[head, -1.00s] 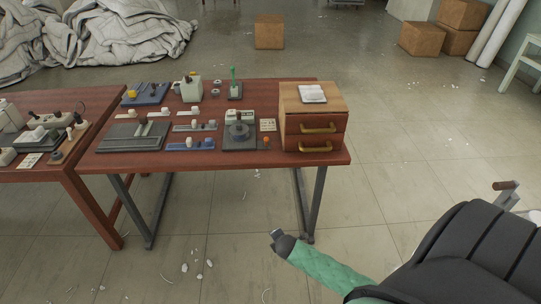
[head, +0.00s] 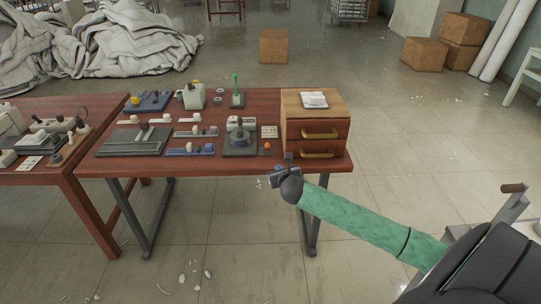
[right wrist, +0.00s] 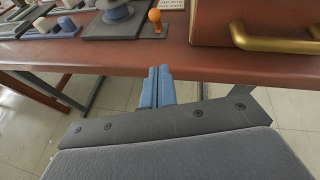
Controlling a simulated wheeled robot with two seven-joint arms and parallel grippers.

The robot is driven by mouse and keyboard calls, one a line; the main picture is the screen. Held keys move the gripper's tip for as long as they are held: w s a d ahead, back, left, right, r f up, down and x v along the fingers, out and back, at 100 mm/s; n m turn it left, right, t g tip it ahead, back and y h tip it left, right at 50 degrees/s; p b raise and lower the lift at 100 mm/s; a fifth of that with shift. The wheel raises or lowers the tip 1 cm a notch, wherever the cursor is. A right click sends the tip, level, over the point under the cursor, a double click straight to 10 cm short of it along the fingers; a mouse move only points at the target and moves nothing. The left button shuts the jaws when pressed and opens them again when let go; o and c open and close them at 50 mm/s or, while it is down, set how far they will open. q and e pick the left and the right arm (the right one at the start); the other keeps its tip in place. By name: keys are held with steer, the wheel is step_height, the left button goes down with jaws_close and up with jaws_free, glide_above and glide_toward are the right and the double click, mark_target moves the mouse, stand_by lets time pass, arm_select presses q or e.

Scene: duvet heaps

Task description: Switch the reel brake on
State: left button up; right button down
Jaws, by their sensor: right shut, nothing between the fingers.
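A dark grey reel unit (head: 240,143) sits near the front edge of the right-hand table, with a round disc on its base plate. A small orange knob (head: 267,147) stands just right of it, in front of a white label card (head: 269,131) whose text I cannot read. In the right wrist view the orange knob (right wrist: 155,16) stands upright beyond the table edge, beside the disc (right wrist: 117,12). Which of these parts is the brake is not clear. My right gripper (head: 283,172) is at the table's front edge, apart from the knob; its blue fingers (right wrist: 158,82) are together and empty.
A wooden drawer box (head: 315,125) with brass handles stands right of the knob. Sliders (head: 190,151), a flat panel (head: 137,141) and a green lever (head: 236,85) share the table (head: 225,168). A second table (head: 75,178) stands left. Boxes and duvet heaps lie farther back.

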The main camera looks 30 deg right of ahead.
mark_target(273, 165)
steer(key=shift+w, duration=0.1)
